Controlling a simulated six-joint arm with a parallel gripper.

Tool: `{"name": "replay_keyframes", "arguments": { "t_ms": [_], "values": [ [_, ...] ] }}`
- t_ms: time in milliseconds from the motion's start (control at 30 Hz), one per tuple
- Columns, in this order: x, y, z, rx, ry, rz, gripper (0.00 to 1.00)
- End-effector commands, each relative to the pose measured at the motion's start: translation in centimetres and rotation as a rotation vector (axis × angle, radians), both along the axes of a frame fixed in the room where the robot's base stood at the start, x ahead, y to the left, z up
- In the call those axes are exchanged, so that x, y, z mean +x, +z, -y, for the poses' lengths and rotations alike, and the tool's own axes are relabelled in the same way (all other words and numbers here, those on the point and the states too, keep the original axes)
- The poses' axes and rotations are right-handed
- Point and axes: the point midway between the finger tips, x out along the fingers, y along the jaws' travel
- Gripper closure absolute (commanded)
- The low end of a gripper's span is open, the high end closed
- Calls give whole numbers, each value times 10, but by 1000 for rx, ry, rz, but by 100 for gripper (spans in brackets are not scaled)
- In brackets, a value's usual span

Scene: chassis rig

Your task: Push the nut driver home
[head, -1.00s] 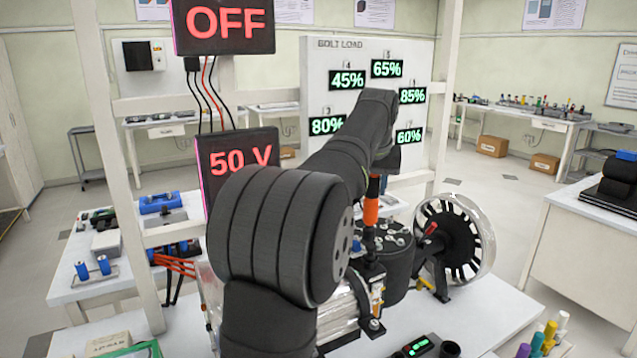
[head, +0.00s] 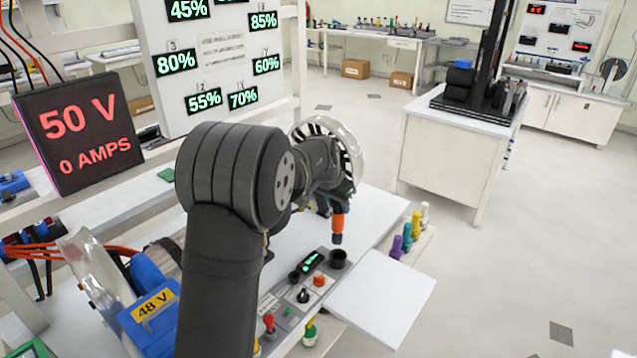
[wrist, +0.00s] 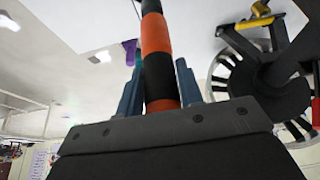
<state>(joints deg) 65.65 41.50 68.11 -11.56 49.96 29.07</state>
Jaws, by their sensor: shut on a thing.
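The nut driver (head: 338,224) has an orange and black handle and hangs upright below my gripper (head: 330,200). In the wrist view the nut driver (wrist: 157,50) stands between the two blue-grey fingers of my gripper (wrist: 158,75), which is shut on it. In the head view its lower end is just above a black round holder (head: 339,260) at the back right of the grey control panel (head: 270,303). A small gap seems to show between them. The upper part of the driver is hidden by my wrist.
The panel carries a green-lit display (head: 312,262), an orange button (head: 319,281) and a black knob (head: 303,296). Purple, teal and yellow handles (head: 407,236) stand at the bench's right edge. A chrome wheel (head: 335,145) stands behind my wrist. A white board (head: 382,295) juts out right.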

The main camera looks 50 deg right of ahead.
Motion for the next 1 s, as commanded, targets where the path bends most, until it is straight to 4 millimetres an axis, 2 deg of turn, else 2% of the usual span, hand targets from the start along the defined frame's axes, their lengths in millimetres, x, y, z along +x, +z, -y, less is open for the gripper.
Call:
{"name": "replay_keyframes", "arguments": {
  "t_ms": [133,567,1000],
  "values": [
    [-6,-6,3,-4,-21,2,90],
    [-6,-7,1,-5,-19,2,90],
    [-6,-36,1,-3,-19,1,90]
  ]
}}
